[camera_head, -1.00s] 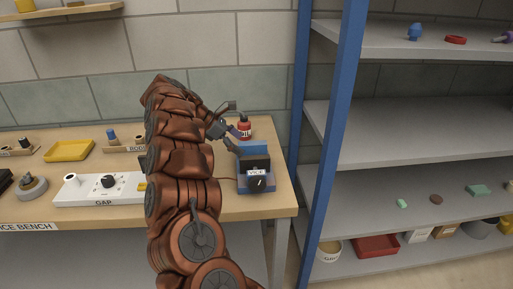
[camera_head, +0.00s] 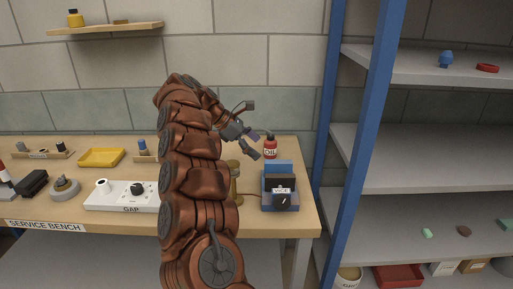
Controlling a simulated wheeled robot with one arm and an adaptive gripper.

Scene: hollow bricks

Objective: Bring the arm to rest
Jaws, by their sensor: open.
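My brown segmented arm rises over the service bench (camera_head: 140,218) and bends right at the top. My gripper (camera_head: 259,128) is open at its end, with nothing seen between the fingers. It hangs above the bench's right part, just up and left of a red oil can (camera_head: 270,149). A blue vice (camera_head: 280,188) labelled VICE stands in front of the can, below the gripper and apart from it. A brass-coloured object (camera_head: 234,185) stands between my arm and the vice, partly hidden by the arm.
A white GAP panel (camera_head: 122,197), a yellow tray (camera_head: 101,158) and small parts lie on the bench's left. A blue-posted shelf rack (camera_head: 350,150) stands close on the right. A wooden wall shelf (camera_head: 100,29) hangs at upper left.

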